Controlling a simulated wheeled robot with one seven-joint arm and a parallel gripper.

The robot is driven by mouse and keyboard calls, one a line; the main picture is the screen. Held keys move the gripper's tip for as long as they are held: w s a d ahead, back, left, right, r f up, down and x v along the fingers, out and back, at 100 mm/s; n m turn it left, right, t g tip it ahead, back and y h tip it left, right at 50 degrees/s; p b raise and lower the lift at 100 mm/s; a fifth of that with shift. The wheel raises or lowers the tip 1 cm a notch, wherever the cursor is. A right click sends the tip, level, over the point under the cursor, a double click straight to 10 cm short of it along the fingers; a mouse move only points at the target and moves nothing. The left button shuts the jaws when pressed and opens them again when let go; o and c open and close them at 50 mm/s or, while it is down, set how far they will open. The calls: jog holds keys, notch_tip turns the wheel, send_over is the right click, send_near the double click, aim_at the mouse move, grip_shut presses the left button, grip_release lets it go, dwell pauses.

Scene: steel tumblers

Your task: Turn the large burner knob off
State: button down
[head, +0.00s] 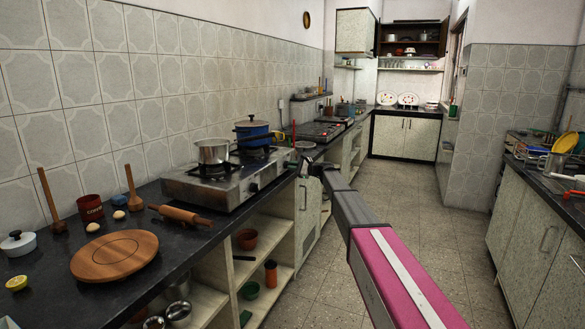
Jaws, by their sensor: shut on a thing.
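A steel gas stove (236,193) stands on the dark counter, its front facing the aisle. A dark knob (253,187) shows on its front panel. A steel pot (213,152) sits on the near burner and a blue pot (252,133) with a lid on the far burner. My gripper (303,168) is at the far right end of the stove's front, small in the head view. It is shut on what seems to be the large burner knob, which my gripper hides. The knob's turn angle cannot be seen.
Open shelves below hold bowls and an orange bottle (270,273). The tiled floor (410,200) to the right is clear, up to the opposite cabinets.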

jog(key=m, duration=0.9)
jog(key=shift+m, duration=0.4)
dwell(0.4)
jog(key=c, duration=1.2)
grip_release()
jog(key=shift+o, duration=0.2)
jog(key=shift+s, duration=0.1)
jog(key=v, duration=1)
jog(key=shift+d, duration=0.4)
jog(key=shift+s, duration=0.1)
